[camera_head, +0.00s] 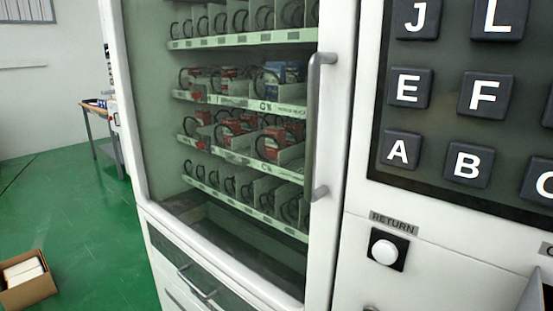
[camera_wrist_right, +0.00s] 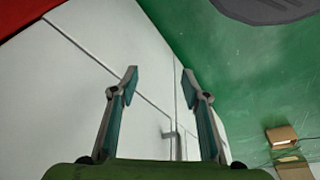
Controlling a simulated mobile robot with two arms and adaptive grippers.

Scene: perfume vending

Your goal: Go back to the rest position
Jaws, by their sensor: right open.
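My right gripper (camera_wrist_right: 159,72) is open in the right wrist view, its two fingers apart with nothing between them. White panels, seemingly of the vending machine (camera_wrist_right: 75,70), lie beyond the fingers, and I see no contact. In the head view the vending machine (camera_head: 340,150) stands in front of me with its glass door closed. A grey pointed shape at the lower right edge of the head view is cut off, and I cannot tell what it is. My left gripper is not in view.
A vertical door handle (camera_head: 313,125) sticks out from the machine. Black letter keys (camera_head: 485,95) and a white return button (camera_head: 384,252) are on the right panel. An open cardboard box (camera_head: 28,290) and a table (camera_head: 105,130) stand left. Green floor (camera_head: 90,220) lies clear between them.

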